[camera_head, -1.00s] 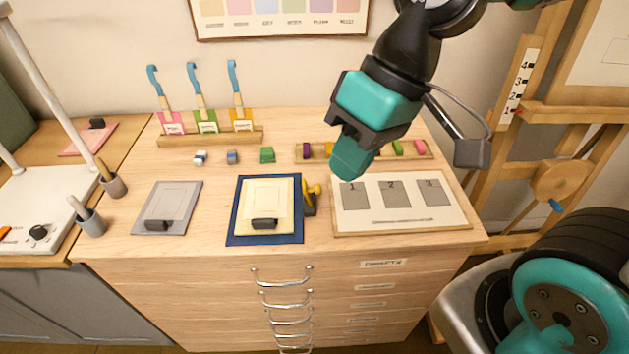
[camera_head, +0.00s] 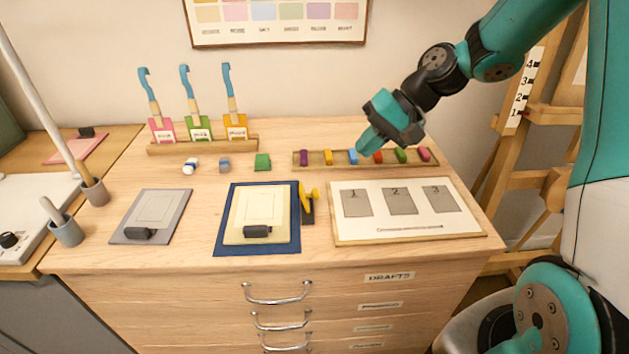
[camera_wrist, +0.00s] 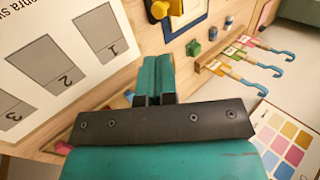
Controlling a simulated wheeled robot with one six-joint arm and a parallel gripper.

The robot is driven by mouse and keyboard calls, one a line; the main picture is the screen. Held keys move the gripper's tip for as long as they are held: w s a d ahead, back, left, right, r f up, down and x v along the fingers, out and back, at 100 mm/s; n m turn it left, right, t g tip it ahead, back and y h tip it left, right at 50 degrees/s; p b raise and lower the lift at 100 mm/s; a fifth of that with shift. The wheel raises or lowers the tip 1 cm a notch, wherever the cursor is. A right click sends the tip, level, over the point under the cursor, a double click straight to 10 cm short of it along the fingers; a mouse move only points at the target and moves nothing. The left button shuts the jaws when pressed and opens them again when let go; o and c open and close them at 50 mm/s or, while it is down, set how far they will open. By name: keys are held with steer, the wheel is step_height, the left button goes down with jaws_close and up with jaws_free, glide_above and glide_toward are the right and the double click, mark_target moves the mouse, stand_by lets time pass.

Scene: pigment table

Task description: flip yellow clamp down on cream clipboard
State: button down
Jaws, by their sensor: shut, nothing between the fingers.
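The cream clipboard (camera_head: 265,205) lies on a navy mat (camera_head: 224,220) at the middle front of the table. A dark clip (camera_head: 257,231) sits at its near edge. The yellow clamp (camera_head: 306,194) is at its right edge on a dark base, with its yellow lever standing up. Part of a yellow knob (camera_wrist: 158,9) shows at the top of the wrist view, beside the navy mat. My gripper (camera_head: 365,146) is shut and empty above the back right of the table, over the row of coloured pigment sticks, apart from the clamp. Its closed fingers also show in the wrist view (camera_wrist: 155,78).
A white board with numbered grey squares (camera_head: 350,237) lies right of the clipboard. A grey clipboard (camera_head: 174,227) lies to its left. A pigment tray (camera_head: 316,165), small blocks and a rack of brushes (camera_head: 200,146) stand behind. Bare wood lies between them.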

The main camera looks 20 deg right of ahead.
mark_target(303, 190)
steer(key=x, duration=0.9)
steer(key=shift+w+a+f+p, duration=0.1)
steer(key=shift+a+f+p, duration=0.15)
steer(key=shift+a+p, duration=0.15)
steer(key=shift+w+a+f+p, duration=0.1)
steer(key=shift+w+a+p, duration=0.1)
steer(key=shift+a, duration=0.35)
steer(key=shift+w+a+f+p, duration=0.1)
steer(key=shift+w+a+p, duration=0.05)
steer(key=shift+a, duration=0.35)
steer(key=shift+w+a+f, duration=0.2)
steer(key=shift+a+f, duration=0.05)
steer(key=shift+a, duration=0.3)
steer(key=shift+r, duration=0.1)
steer(key=shift+a+p, duration=0.1)
steer(key=shift+p, duration=0.25)
steer(key=shift+w+a+h, duration=0.1)
steer(key=shift+h, duration=0.2)
